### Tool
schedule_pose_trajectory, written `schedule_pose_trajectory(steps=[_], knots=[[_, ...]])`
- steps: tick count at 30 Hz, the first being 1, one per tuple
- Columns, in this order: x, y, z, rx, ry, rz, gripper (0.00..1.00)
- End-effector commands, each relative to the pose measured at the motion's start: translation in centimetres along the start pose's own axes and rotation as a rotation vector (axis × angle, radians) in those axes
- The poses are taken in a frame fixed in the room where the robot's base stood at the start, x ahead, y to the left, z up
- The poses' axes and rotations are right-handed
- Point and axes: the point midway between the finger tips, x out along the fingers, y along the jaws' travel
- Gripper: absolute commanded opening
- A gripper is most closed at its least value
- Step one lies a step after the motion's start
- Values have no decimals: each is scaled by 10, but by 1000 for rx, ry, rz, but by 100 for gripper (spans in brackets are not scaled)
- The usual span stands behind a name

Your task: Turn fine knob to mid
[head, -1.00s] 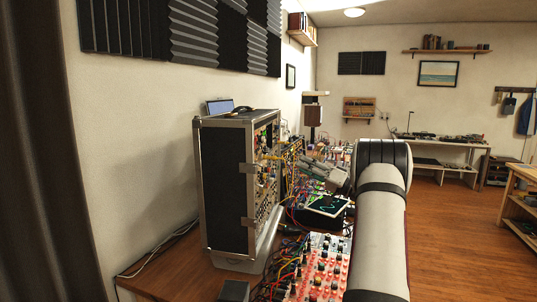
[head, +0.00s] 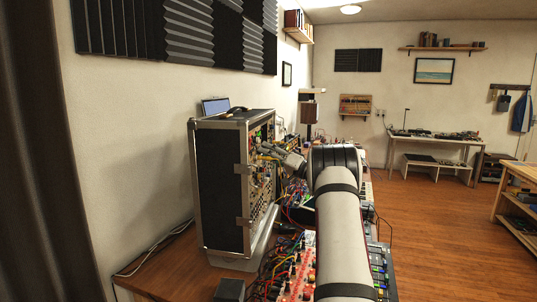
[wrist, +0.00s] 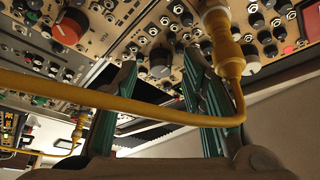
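In the wrist view, my gripper (wrist: 161,72) is open, its two fingers pointing at a synth panel (wrist: 113,45). A dark grey round knob (wrist: 160,60) shows between the fingertips; I cannot tell whether they touch it. No label is readable, so I cannot tell which knob is the fine knob. A larger red-capped knob (wrist: 68,27) is at upper left. Another large grey knob (wrist: 248,60) is right of the fingers. In the head view, my gripper (head: 270,150) is at the front of the upright synth case (head: 222,190).
A thick yellow patch cable (wrist: 110,100) crosses in front of my fingers and rises to a plug (wrist: 220,40) beside the right finger. A red-and-white module panel (head: 298,275) and loose cables lie on the desk (head: 165,270).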

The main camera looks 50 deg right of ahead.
Motion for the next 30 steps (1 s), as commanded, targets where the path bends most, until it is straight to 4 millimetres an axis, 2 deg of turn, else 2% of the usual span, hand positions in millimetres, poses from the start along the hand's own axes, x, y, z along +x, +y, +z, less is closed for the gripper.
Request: schedule_pose_trajectory(steps=[5, 10, 22, 30], knots=[[0, 0, 0, 0, 0, 0, 37], [0, 0, 0, 0, 0, -1, 1], [0, -1, 0, 27, -1, 12, 0], [0, -2, -1, 165, -5, 76, 0]])
